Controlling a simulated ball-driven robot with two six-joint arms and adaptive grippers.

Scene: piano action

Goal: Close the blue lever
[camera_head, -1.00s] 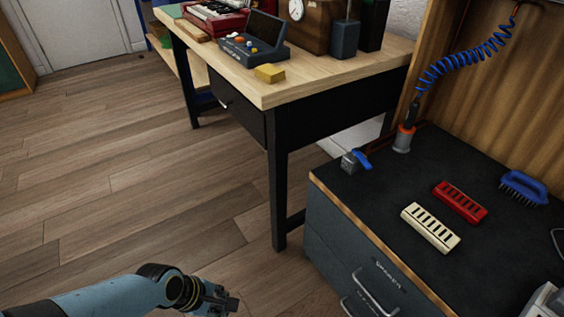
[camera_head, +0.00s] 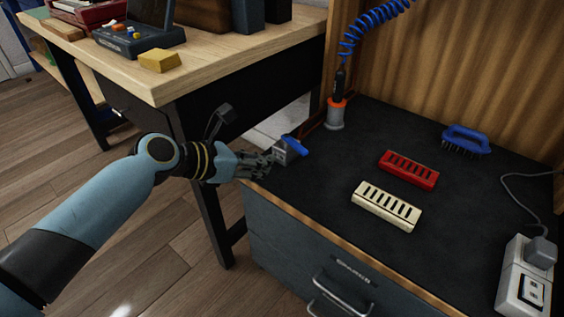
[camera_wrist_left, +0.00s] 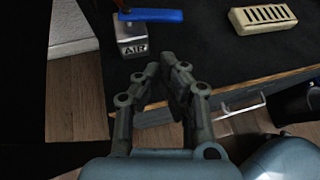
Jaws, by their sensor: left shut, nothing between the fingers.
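The blue lever (camera_head: 295,145) sits on top of a small grey metal block at the left edge of the black cabinet top. In the left wrist view the lever (camera_wrist_left: 151,15) lies crosswise above the block (camera_wrist_left: 131,45), which is marked "AIR". My left gripper (camera_head: 270,160) is shut and empty, right beside the block in the head view. In the left wrist view its fingertips (camera_wrist_left: 166,68) meet just below and right of the block. I cannot tell whether they touch it. My right gripper is not in view.
A cream slotted block (camera_head: 386,206) and a red one (camera_head: 409,169) lie on the cabinet top (camera_head: 300,205). A blue brush (camera_head: 466,139) and a power strip (camera_head: 524,275) are farther right. A tool with a coiled blue hose (camera_head: 337,103) stands behind the lever. A wooden desk (camera_head: 230,60) is at left.

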